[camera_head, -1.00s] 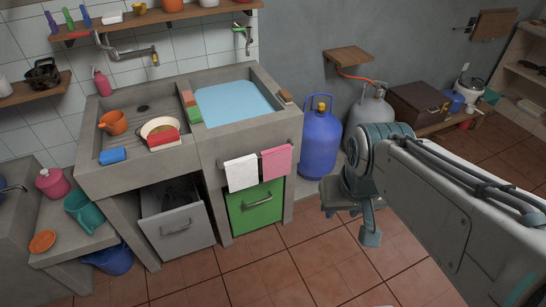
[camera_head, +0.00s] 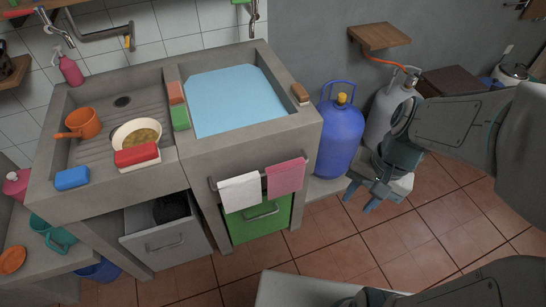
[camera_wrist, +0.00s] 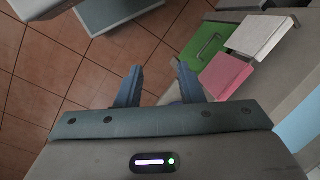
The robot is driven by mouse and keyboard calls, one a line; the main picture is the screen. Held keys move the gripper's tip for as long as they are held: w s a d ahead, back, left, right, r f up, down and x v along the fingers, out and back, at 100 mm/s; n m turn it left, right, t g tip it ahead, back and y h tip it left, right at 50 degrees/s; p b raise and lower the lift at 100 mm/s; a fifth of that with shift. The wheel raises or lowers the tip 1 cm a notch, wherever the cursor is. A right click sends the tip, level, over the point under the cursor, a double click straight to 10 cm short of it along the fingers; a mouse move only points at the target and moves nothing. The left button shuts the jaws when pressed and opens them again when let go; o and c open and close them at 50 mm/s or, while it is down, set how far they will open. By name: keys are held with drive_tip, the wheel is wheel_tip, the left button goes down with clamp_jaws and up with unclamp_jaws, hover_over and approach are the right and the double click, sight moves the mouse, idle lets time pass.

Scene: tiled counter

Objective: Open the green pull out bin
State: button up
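The green bin (camera_head: 258,226) is under the sink counter, in the right-hand opening, with its front about flush with the counter. Its bar handle shows just below a white towel (camera_head: 240,192) and a pink towel (camera_head: 285,177), which hang over its upper part from a rail. The green front and handle also show in the wrist view (camera_wrist: 207,43). My gripper (camera_head: 360,200) is to the right of the bin, apart from it, in front of the blue gas cylinder. In the wrist view its two fingers (camera_wrist: 158,72) are spread with only floor between them.
A grey bin (camera_head: 165,240) left of the green one stands pulled out. A blue gas cylinder (camera_head: 340,140) and a grey one (camera_head: 385,112) stand right of the counter. The tiled floor (camera_head: 345,245) in front of the green bin is partly clear.

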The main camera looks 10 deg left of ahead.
drive_tip(key=w+a+f+m+g+y+b, duration=0.1)
drive_tip(key=a+f+m+g+y+b, duration=0.2)
drive_tip(key=f, duration=0.5)
drive_tip(key=a+f+m+g+y+b, duration=0.1)
drive_tip(key=a+f+m+y+b, duration=0.2)
drive_tip(key=f, duration=0.5)
drive_tip(key=m+t+y+b, duration=0.8)
drive_tip(key=m+t+b, duration=1.15)
drive_tip(key=m, duration=1.35)
approach(263, 216)
drive_tip(key=shift+w+a+r+g+b, duration=0.5)
drive_tip(key=shift+w+a+b, duration=0.55)
drive_tip(key=shift+a+b, duration=0.15)
drive_tip(key=shift+w+a+r+g+b, duration=0.4)
drive_tip(key=shift+w+a+g+b, duration=0.05)
drive_tip(key=shift+w+a+b, duration=0.7)
drive_tip(key=shift+w+a+r+g+b, duration=0.5)
drive_tip(key=shift+w+a+b, duration=0.5)
drive_tip(key=shift+a+b, duration=0.2)
clamp_jaws()
